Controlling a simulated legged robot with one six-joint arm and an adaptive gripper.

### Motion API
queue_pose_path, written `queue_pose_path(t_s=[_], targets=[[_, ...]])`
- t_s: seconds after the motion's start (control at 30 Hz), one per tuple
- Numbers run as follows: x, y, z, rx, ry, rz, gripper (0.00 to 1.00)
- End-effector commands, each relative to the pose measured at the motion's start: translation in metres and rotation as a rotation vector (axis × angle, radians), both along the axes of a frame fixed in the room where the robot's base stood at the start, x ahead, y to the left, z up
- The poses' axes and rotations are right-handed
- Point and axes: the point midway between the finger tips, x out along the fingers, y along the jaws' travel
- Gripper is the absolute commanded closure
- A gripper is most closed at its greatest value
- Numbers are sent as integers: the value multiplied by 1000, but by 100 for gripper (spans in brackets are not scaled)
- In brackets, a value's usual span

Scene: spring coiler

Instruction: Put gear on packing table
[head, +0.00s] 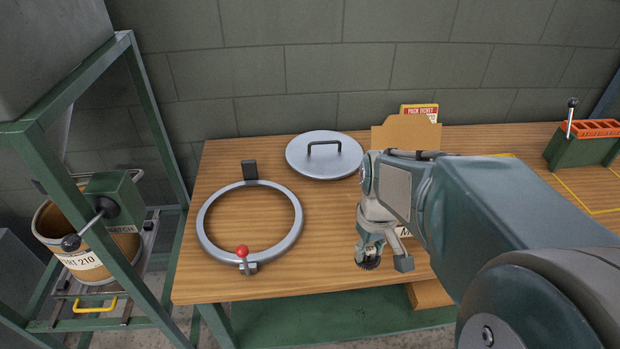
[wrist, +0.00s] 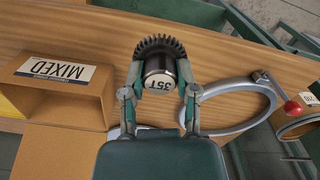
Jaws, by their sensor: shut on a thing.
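My gripper (head: 385,257) is over the front middle of the wooden table (head: 325,255). In the wrist view my gripper (wrist: 160,92) is shut on a dark toothed gear (wrist: 157,47), with one finger on each side of its grey hub marked "35T". The gear also shows in the head view as a small dark toothed edge (head: 368,263) at the fingertips; my gripper and arm hide the rest of it. I cannot tell whether the gear touches the tabletop or hangs just above it.
A grey clamp ring (head: 204,211) with a red knob and a round lid (head: 302,163) lie on the table's left part. A cardboard box (wrist: 62,100) labelled "MIXED" is beside my gripper. A green rack (head: 157,125) stands left; a green lever device (head: 575,150) sits far right.

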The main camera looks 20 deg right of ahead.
Motion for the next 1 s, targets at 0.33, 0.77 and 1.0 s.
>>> queue_pose_path(t_s=[0.33,0.77,1.0], targets=[[56,2,-32,-1,5,0,100],[94,0,-77,-1,0,-1,100],[97,1,-108,-1,2,-2,100]])
